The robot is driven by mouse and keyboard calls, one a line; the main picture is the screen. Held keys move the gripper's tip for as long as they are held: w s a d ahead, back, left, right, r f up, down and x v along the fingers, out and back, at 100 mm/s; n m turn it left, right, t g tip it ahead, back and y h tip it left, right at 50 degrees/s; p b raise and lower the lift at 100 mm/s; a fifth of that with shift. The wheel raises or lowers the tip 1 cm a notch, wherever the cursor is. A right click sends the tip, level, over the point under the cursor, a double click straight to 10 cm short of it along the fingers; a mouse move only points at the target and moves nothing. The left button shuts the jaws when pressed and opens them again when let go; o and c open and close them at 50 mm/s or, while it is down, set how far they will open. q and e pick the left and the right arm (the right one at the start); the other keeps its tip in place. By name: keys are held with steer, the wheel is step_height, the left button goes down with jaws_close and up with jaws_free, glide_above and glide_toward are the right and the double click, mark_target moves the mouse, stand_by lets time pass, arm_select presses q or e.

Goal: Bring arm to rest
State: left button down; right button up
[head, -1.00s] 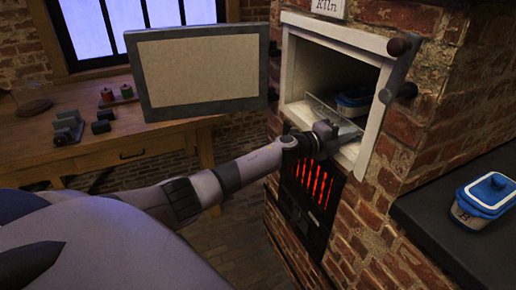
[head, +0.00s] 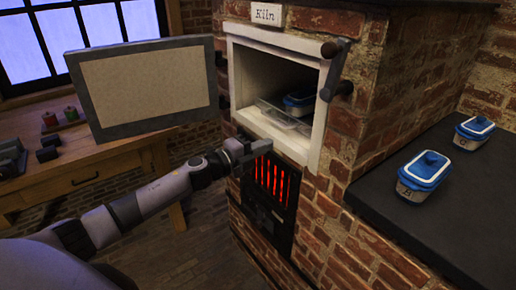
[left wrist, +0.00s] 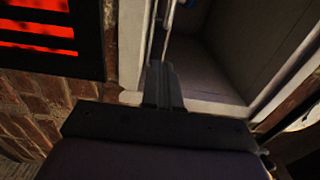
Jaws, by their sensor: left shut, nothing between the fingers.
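My left arm reaches in from the left in the head view. Its gripper (head: 270,147) is shut and empty, at the front edge of the open kiln's mouth. In the left wrist view the closed fingers (left wrist: 162,85) point toward the kiln opening (left wrist: 215,70). Inside the kiln (head: 267,105) stand a clear glass container (head: 283,117) and, behind it, a blue-lidded container (head: 300,100). The gripper looks apart from both. My right gripper is not in view.
The kiln door (head: 145,85) stands open to the left. Red-glowing slots (head: 271,180) lie below the opening. Two blue-lidded jars (head: 424,174) (head: 474,131) stand on the dark counter (head: 385,195) at right. A wooden bench (head: 95,170) with small items is at left.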

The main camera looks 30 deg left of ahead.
arm_select(q)
steer(key=s+d+f+n+g+y+p, duration=0.1)
steer(key=s+d+f+n, duration=0.3)
steer(key=s, duration=0.6)
steer(key=s+d+f+n+g+y+p, duration=0.1)
steer(key=s+d+f+n+g+y, duration=0.1)
steer(key=s+f+n, duration=0.7)
steer(key=s+d+f+n+g+y+p, duration=0.1)
steer(key=s+d+f+n+g, duration=0.2)
steer(key=s, duration=1)
step_height(320, 180, down, 5)
steer(key=d+n, duration=0.2)
steer(key=n, duration=0.2)
steer(key=shift+d+f+y, duration=0.2)
steer(key=shift+d+y, duration=0.15)
steer(key=shift+y, duration=0.05)
